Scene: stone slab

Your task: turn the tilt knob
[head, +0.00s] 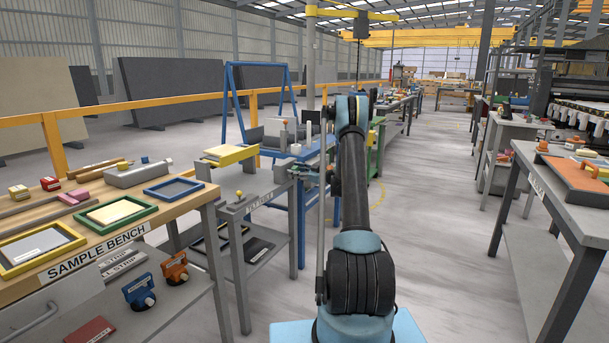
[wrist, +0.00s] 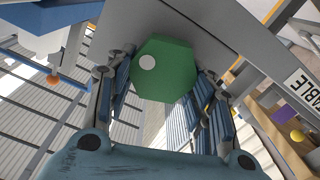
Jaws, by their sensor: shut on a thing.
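The tilt knob is a green hexagonal knob (wrist: 165,72) with a white dot on its face, at the left of its middle. It shows in the wrist view, in front of a grey metal table edge (wrist: 215,28). My gripper (wrist: 165,82) has one blue-padded finger on each side of the knob and is shut on it. In the head view my gripper (head: 315,173) is at the right end of the small grey table (head: 235,208). The knob cannot be made out there.
A yellow-edged board (head: 232,155) and a small yellow ball knob (head: 239,195) are on the grey table. The sample bench (head: 170,222) with frames stands at left. A blue stand (head: 300,215) is behind my gripper. The aisle floor (head: 440,220) at right is clear.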

